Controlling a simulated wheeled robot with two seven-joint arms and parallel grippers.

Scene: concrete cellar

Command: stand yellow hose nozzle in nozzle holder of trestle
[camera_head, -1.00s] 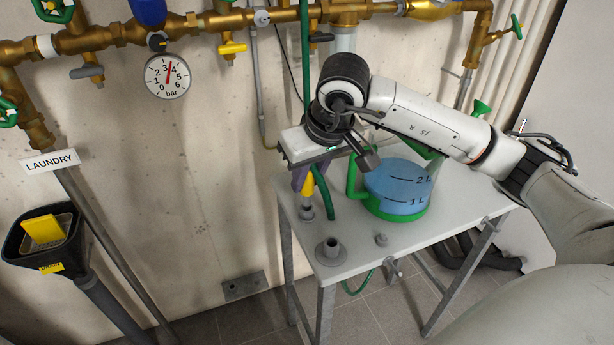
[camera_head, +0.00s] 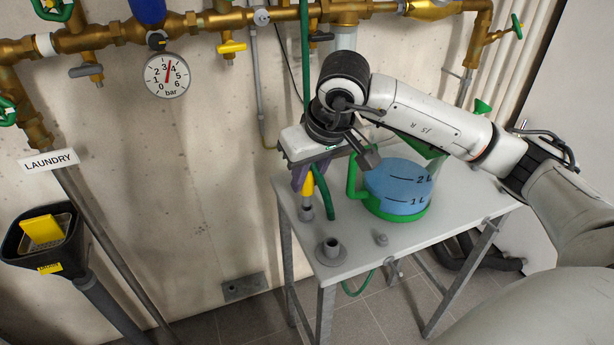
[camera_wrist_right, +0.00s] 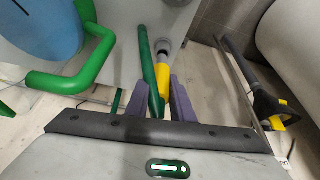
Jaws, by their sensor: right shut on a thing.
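The yellow hose nozzle (camera_head: 308,187) is upright, between the purple fingers of my right gripper (camera_head: 302,181), which is shut on it. It also shows in the right wrist view (camera_wrist_right: 165,74) between the fingers (camera_wrist_right: 160,100). Its lower end is at a small grey socket (camera_head: 306,213) on the left part of the trestle top (camera_head: 375,240). I cannot tell how deep the tip sits in it. A green hose (camera_head: 324,195) hangs beside the nozzle on its right. My left gripper is not in view.
A green-handled jug of blue liquid (camera_head: 398,188) stands close right of the gripper. A wider grey socket (camera_head: 331,251) stands at the trestle's front left, and a small grey knob (camera_head: 381,239) right of it. Pipes and a gauge (camera_head: 167,76) line the wall behind.

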